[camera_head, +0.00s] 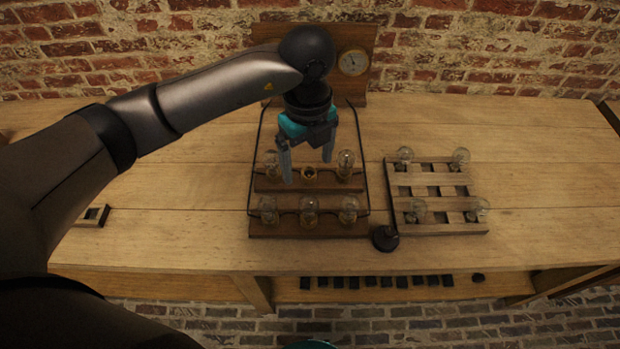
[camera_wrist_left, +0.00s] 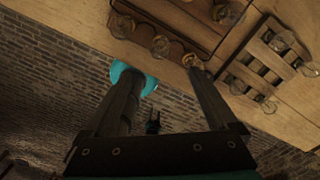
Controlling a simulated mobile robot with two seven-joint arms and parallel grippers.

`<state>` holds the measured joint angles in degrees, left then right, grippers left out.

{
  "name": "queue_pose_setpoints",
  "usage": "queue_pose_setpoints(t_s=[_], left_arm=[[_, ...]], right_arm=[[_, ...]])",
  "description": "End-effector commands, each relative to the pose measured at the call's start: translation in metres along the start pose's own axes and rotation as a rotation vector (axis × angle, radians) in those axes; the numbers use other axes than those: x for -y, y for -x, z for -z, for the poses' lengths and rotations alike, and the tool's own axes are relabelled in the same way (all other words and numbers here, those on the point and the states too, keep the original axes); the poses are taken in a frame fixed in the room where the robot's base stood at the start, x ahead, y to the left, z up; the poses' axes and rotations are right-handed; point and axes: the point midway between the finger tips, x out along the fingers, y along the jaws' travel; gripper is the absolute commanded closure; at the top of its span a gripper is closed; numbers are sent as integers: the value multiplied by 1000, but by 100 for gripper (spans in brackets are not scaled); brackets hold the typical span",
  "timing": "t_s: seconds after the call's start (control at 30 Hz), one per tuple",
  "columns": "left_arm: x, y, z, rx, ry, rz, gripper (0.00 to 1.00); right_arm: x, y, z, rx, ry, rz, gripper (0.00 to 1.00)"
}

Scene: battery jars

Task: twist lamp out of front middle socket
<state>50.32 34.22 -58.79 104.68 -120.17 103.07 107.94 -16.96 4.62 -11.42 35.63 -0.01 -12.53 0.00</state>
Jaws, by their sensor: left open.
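The dark wooden lamp board (camera_head: 292,229) stands on the bench with two rows of clear glass lamps. The front middle lamp (camera_head: 309,208) stands upright in its socket, between the front left lamp (camera_head: 267,210) and the front right lamp (camera_head: 348,209). In the back row, the middle socket (camera_head: 309,173) is empty, with a lamp on each side. My left gripper (camera_head: 306,158) points down, open and empty, and overlaps the back row in the head view. In the left wrist view, the front middle lamp (camera_wrist_left: 161,46) appears beyond the open fingers, apart from them.
A slatted wooden rack (camera_head: 438,229) with several lamps stands to the right. A black round knob (camera_head: 385,238) sits between board and rack. A panel with a round gauge (camera_head: 353,61) stands behind. A small box (camera_head: 92,215) lies left. Bench space is clear at far right.

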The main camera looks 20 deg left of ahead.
Motion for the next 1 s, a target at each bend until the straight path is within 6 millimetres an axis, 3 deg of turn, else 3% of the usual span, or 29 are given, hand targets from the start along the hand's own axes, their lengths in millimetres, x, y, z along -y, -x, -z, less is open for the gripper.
queue_pose_setpoints(t_s=[0.17, 0.6, 0.8, 1.0], left_arm=[[-1, -37, 2, -5, -2, -3, 8], [1, -115, 2, -4, -3, 1, 8], [0, -130, 2, -4, -3, 1, 8], [1, -132, 2, -4, -4, 2, 8]], right_arm=[[2, 0, -14, 23, 0, 3, 50], [1, -5, -4, 7, 0, 1, 50], [1, -6, -4, 5, 0, 1, 50], [1, -6, -3, 5, 0, 1, 50]])
